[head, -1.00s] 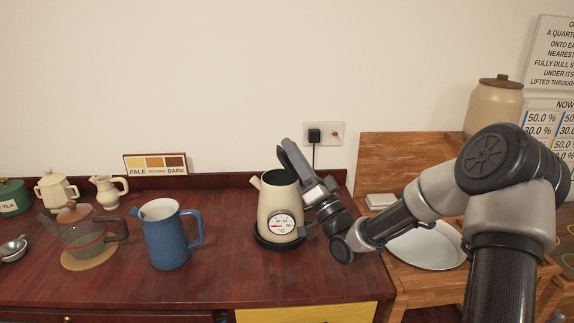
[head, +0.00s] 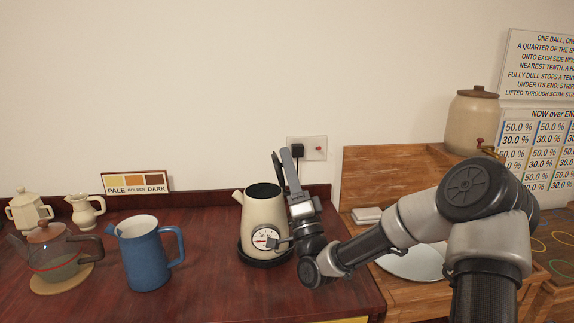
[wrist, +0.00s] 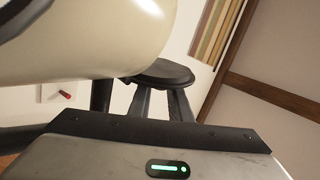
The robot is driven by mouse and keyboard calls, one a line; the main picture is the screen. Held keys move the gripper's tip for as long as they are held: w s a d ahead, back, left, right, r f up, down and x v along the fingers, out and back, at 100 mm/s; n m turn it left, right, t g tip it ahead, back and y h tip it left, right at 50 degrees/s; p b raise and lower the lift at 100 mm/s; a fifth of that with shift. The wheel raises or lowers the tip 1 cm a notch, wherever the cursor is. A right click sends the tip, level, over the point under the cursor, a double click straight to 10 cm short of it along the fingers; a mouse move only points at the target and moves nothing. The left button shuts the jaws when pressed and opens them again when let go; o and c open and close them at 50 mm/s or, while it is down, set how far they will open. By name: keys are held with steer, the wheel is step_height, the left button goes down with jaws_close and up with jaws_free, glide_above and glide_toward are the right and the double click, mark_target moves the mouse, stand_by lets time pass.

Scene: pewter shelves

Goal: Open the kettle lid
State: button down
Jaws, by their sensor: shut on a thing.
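The cream kettle (head: 259,222), with a round dial on its front, stands upright on a black base (head: 265,256) on the dark red counter. Its dark round mouth (head: 263,190) shows open at the top. My gripper (head: 285,162) is at the kettle's upper right side, pointing up. In the wrist view the cream body fills the upper left, and a dark round piece, which looks like the lid (wrist: 162,72), is at the fingertips. My gripper is shut on it. The exact finger contact is partly hidden.
A blue jug (head: 147,258) and a glass teapot (head: 52,252) stand to the left on the counter. A wall socket with a black plug (head: 297,150) is behind the kettle. A white plate (head: 413,263) lies on the wooden stand at right.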

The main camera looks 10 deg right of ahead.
steer(key=c, duration=1.7)
jaws_free()
steer(key=shift+o, duration=0.2)
steer(key=s+d+f, duration=0.1)
steer(key=s+d, duration=0.1)
steer(key=s, duration=0.5)
steer(key=s+d+f, duration=0.1)
steer(key=s+f, duration=0.1)
steer(key=s, duration=0.6)
steer(key=shift+d+f+p, duration=0.2)
steer(key=shift+d+p, duration=0.2)
steer(key=shift+s, duration=0.1)
